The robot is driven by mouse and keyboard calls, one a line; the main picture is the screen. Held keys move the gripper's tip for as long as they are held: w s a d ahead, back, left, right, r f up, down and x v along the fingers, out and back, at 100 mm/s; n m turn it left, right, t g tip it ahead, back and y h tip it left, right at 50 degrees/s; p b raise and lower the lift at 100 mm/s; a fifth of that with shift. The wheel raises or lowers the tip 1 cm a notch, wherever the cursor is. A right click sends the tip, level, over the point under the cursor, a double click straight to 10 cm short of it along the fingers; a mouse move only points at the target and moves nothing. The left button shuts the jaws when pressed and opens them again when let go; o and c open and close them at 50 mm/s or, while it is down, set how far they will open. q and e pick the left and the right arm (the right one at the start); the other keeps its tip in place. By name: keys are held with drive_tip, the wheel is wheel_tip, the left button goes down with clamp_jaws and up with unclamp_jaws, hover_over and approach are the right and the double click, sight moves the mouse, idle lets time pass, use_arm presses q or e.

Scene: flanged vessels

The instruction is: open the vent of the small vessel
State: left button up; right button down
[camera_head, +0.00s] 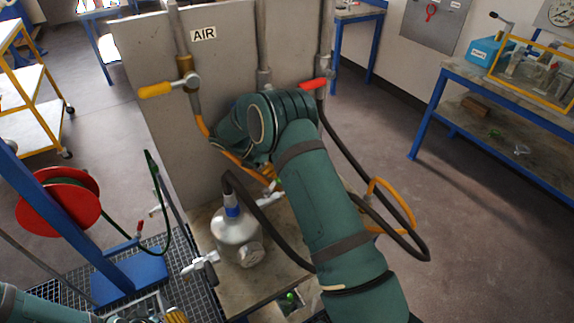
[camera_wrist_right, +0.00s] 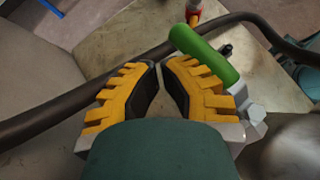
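A grey metal vessel (camera_head: 236,226) with a round side flange stands on the bench in the head view; a dark hose joins its blue-banded neck. I cannot tell if it is the small vessel. In the right wrist view a green valve handle (camera_wrist_right: 203,53) lies just past the right-hand finger, with a metal fitting (camera_wrist_right: 254,120) near it. My right gripper (camera_wrist_right: 160,72) has its fingertips almost together, with nothing visible between them. In the head view my right arm hides it. My left gripper (camera_head: 176,316) shows only a yellow edge at the bottom; its fingers are cut off.
A grey panel marked AIR (camera_head: 203,34) stands behind the bench, with a yellow-handled valve (camera_head: 157,89) and a red-handled valve (camera_head: 314,84). A dark hose (camera_head: 350,160) loops on the right. A red reel (camera_head: 58,203) stands at left. Floor at right is clear.

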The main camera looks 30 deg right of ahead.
drive_tip(key=shift+s+d, duration=0.35)
drive_tip(key=shift+s, duration=0.35)
drive_tip(key=shift+s+d, duration=0.15)
drive_tip(key=shift+s, duration=0.05)
drive_tip(key=v, duration=1.2)
drive_tip(key=shift+a, duration=0.25)
